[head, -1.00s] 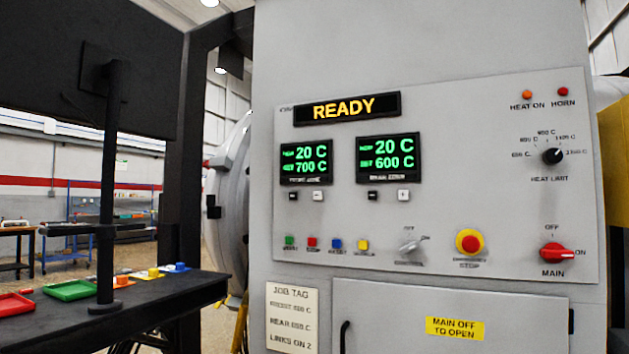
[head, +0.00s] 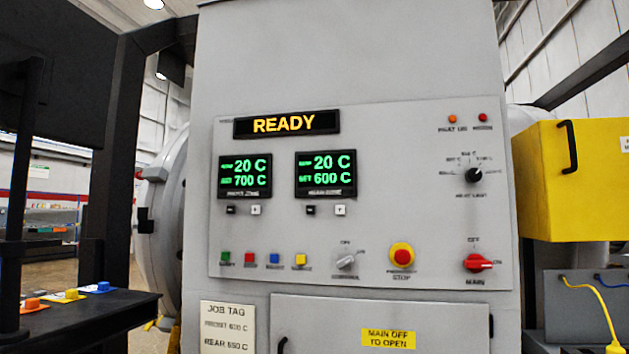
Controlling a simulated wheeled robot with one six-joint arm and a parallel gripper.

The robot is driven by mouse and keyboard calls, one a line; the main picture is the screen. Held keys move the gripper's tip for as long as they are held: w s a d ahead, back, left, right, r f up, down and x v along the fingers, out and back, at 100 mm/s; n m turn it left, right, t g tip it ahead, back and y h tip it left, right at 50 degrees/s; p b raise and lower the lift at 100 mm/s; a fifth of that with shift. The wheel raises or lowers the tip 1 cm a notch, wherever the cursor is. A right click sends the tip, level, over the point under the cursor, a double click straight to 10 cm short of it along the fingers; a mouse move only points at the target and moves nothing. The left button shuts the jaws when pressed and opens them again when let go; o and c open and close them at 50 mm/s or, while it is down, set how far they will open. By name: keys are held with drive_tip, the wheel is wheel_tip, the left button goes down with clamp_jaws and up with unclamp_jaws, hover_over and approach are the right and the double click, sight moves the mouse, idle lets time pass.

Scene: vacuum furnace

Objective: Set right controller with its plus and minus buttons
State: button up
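The right controller (head: 326,174) is a black display on the grey panel in the head view. Its green digits read 20 C above and SET 600 C below; the small label under it is blurred and seems to say rear zone. Below it are a dark button (head: 310,210) on the left and a white button (head: 340,210) on the right; their signs are too small to read surely. The left controller (head: 245,174) reads 20 C and 700 C, with a similar button pair below. My gripper is not in view.
A READY display (head: 287,124) is lit above. A job tag (head: 227,327) seems to read rear 650 C. Coloured buttons, an emergency stop (head: 401,256) and a red main switch (head: 478,263) line the panel's lower part. A yellow box (head: 575,190) stands right.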

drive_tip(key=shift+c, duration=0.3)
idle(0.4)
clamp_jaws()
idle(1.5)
